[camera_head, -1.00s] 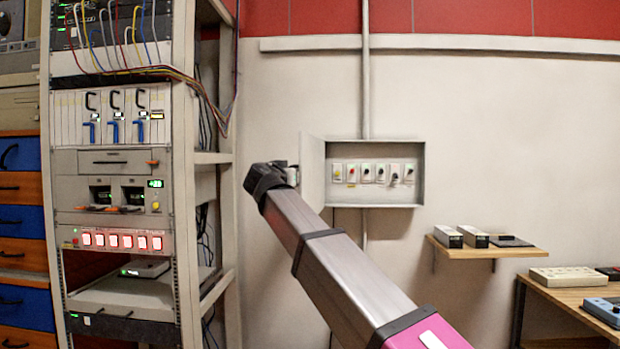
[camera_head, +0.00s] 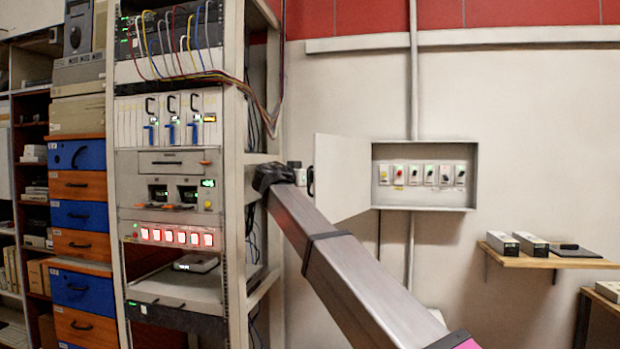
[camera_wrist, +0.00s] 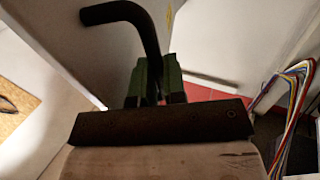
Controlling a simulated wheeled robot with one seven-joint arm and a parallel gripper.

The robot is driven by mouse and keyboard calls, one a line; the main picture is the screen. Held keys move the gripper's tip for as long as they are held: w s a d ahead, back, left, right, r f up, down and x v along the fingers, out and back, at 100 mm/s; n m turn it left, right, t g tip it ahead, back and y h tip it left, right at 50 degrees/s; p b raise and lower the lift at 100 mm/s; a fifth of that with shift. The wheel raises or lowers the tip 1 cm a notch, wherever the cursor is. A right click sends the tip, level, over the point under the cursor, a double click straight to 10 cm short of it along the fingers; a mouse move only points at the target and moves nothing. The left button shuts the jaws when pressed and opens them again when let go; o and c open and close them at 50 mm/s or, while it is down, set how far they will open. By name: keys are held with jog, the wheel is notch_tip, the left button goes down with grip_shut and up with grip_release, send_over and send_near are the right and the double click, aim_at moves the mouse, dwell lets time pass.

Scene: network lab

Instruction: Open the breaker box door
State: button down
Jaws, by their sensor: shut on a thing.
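The breaker box (camera_head: 425,206) is mounted on the wall, with a row of several breaker switches showing inside. Its door (camera_head: 342,176) is swung out to the left of the box and stands wide open. The black door handle (camera_head: 310,181) is at the door's left edge. My gripper (camera_head: 300,176) is at that edge. In the wrist view, the bent black handle (camera_wrist: 122,13) runs down between the green fingers of my gripper (camera_wrist: 157,85), which are shut on it. The pale door (camera_wrist: 62,38) fills the upper left there.
An equipment rack (camera_head: 232,170) with cables stands close to the left of my gripper. A wall shelf (camera_head: 545,261) with small devices is at the right. A vertical conduit (camera_head: 413,80) runs above the box. The wall below the box is mostly clear.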

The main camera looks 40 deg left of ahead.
jog(key=c, duration=1.5)
grip_release()
jog(key=shift+f, duration=0.1)
jog(key=s, duration=1)
jog(key=shift+s, duration=0.35)
jog(key=shift+a, duration=0.1)
